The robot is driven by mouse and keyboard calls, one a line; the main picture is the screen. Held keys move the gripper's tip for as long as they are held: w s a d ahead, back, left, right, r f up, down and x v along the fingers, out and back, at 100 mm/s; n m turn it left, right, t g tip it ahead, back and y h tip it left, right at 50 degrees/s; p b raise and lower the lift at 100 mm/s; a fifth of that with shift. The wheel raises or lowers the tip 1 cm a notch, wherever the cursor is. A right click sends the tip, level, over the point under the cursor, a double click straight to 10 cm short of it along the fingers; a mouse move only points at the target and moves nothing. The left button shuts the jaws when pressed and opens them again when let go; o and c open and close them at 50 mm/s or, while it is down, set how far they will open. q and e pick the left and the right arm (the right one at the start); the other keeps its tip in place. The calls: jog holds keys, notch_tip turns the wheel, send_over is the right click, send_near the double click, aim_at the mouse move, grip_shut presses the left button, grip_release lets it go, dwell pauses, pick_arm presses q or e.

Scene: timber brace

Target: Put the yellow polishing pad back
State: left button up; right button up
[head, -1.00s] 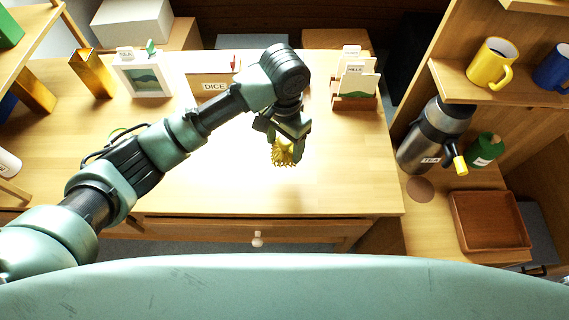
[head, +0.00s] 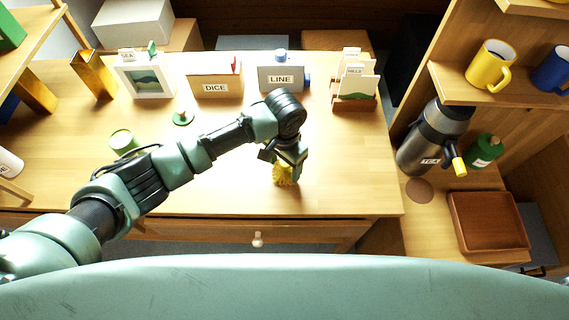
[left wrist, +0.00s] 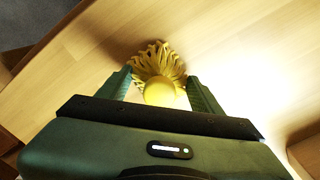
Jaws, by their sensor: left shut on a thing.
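The yellow polishing pad (head: 281,175), a fringed tuft with a round yellow knob, is in my left gripper (head: 283,163) over the front middle of the desk. In the left wrist view the pad (left wrist: 158,62) sits between the two green fingers of my left gripper (left wrist: 160,82), which are shut on it, with its fringe spread out past the fingertips. A shadow lies beside the fringe on the wood; I cannot tell whether the pad touches the desk. My right gripper is not in view.
At the back of the desk (head: 345,190) stand a picture frame (head: 148,82), a DICE box (head: 214,86), a LINE box (head: 281,78) and a card holder (head: 354,102). A green can (head: 123,141) is at left. A brown tray (head: 487,222) is at right. The desk's right front is clear.

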pick_arm(q)
jog(key=o, duration=1.3)
jog(key=shift+f, duration=0.1)
notch_tip(320, 180, up, 12)
jog(key=shift+r+b, duration=0.2)
jog(key=shift+b, duration=0.1)
